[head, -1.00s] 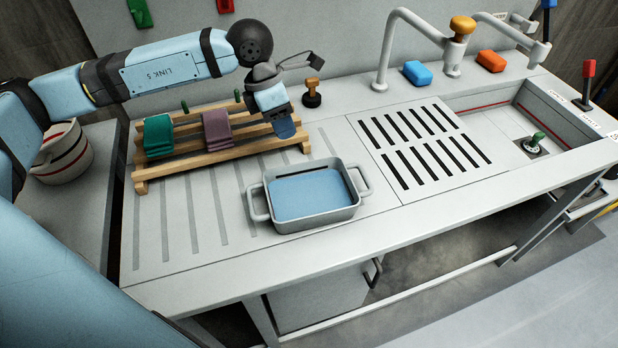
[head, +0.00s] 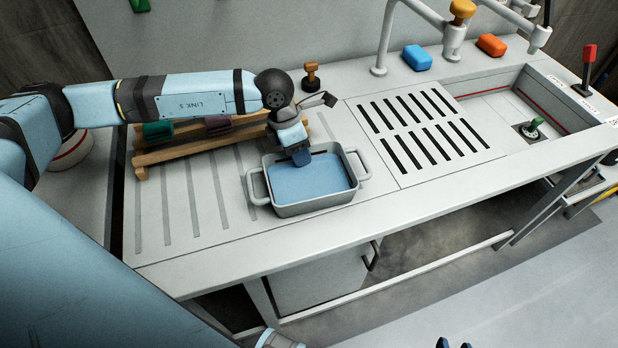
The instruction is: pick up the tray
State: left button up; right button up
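The tray (head: 318,208) is a grey tub with a handle at its left and right ends and a blue surface inside. It stands level on the counter, near the front edge. My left gripper (head: 301,158) points down over the tray's back side, its dark blue fingers overlapping the rim and the blue inside. I cannot tell whether they touch it, and the fingers overlap so their opening is hidden. My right gripper (head: 455,344) shows only as two dark blue fingertips at the bottom edge, apart with floor between them, well away from the tray.
A slotted drain panel (head: 425,125) and a sink (head: 510,120) lie to the right. A black-and-orange knob (head: 311,78) stands behind.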

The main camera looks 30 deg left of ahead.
pick_arm(q)
jog(key=shift+x, duration=0.85)
grip_shut()
jog(key=shift+r, duration=0.1)
